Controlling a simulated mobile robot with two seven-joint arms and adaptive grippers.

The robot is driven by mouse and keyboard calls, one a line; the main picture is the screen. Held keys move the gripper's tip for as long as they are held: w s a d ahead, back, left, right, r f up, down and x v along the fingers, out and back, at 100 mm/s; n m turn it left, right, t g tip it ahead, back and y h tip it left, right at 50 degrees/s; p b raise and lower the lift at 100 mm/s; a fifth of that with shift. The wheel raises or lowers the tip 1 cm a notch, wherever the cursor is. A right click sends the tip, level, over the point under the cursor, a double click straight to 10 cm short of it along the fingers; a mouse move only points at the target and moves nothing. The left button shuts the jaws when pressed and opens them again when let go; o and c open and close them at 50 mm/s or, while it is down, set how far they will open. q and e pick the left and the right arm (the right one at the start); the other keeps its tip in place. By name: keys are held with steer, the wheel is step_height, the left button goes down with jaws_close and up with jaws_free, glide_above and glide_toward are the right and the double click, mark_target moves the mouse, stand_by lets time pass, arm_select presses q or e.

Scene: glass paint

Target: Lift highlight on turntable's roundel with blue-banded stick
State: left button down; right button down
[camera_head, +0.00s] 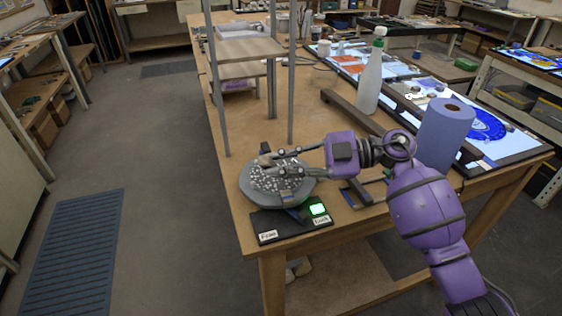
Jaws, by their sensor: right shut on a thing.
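The turntable (246,188) is a grey disc near the table's front left corner. The roundel (285,185) on it is dark with a pale speckled pattern; the single highlight cannot be made out. My right gripper (274,160) is over the roundel, reaching in from the right. It is shut on a thin stick, of which a dark end (265,147) shows above the fingers. Its band colour and its tip are hidden or too small to tell, as is whether it touches the glass. My left gripper is not in view.
A black plate (290,232) with two labels and a lit green patch (318,209) lies in front of the turntable. A small rack (362,194), a blue paper roll (445,135) and a white bottle (371,80) stand right. A metal-legged shelf (218,85) stands behind left.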

steer(key=shift+f, duration=0.35)
stand_by(0.4)
steer(key=shift+d, duration=0.2)
steer(key=shift+w+d, duration=0.3)
steer(key=shift+d, duration=0.55)
steer(key=shift+a, duration=0.1)
steer(key=shift+w+a, duration=0.1)
steer(key=shift+a, duration=0.9)
steer(key=shift+w+d, duration=0.6)
steer(key=shift+d, duration=0.3)
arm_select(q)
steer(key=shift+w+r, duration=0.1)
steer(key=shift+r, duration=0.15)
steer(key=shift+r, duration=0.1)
arm_select(e)
steer(key=shift+a, duration=0.15)
